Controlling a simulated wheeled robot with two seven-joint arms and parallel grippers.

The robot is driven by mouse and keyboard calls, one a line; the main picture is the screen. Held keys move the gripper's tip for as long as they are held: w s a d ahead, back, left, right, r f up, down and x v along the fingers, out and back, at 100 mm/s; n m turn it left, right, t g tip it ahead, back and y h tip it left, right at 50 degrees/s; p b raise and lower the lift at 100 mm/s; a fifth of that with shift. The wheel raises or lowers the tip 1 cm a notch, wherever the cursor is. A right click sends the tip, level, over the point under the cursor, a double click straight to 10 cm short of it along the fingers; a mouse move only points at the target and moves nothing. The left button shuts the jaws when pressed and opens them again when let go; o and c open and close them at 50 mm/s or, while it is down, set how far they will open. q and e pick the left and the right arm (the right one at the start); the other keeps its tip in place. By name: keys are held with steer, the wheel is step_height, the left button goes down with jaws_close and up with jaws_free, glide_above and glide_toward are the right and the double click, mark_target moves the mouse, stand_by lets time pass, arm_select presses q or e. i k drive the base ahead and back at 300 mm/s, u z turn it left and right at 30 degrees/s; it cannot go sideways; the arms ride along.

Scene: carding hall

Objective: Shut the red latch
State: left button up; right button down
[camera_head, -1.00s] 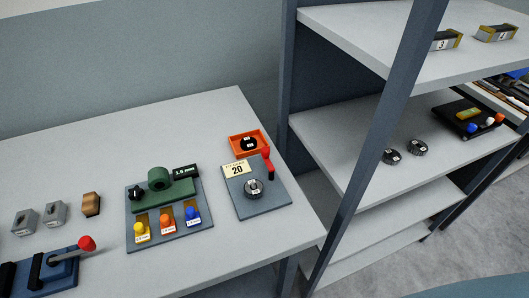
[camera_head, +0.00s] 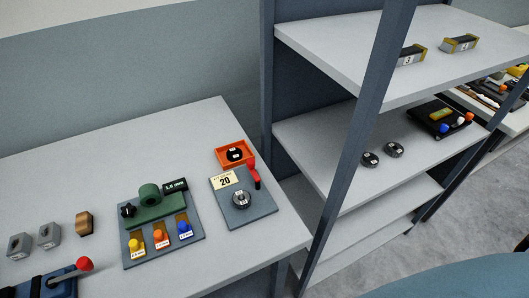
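A red-handled latch (camera_head: 254,173) stands up at the right of a grey plate (camera_head: 228,217) on the table. The plate also bears a card reading 20 (camera_head: 226,180) and a round dark-and-silver knob or disc (camera_head: 240,199). The red handle tilts slightly, with its dark shank below it. A second lever with a red ball end (camera_head: 85,264) rises from a dark blue fixture (camera_head: 62,287) at the lower left, partly cut off by the frame. I cannot tell from its look which of the two is the latch. Neither of my grippers is in view.
An orange tray (camera_head: 222,157) with a dark disc lies behind the grey plate. A green device on a plate (camera_head: 161,263) with yellow, orange and blue knobs stands to its left. Shelving (camera_head: 330,130) with an upright post (camera_head: 352,170) stands right of the table (camera_head: 110,140).

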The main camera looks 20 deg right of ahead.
mark_target(250, 162)
steer(key=k, duration=1.3)
steer(key=z, duration=0.4)
steer(key=i, duration=1.6)
steer(key=u, duration=0.9)
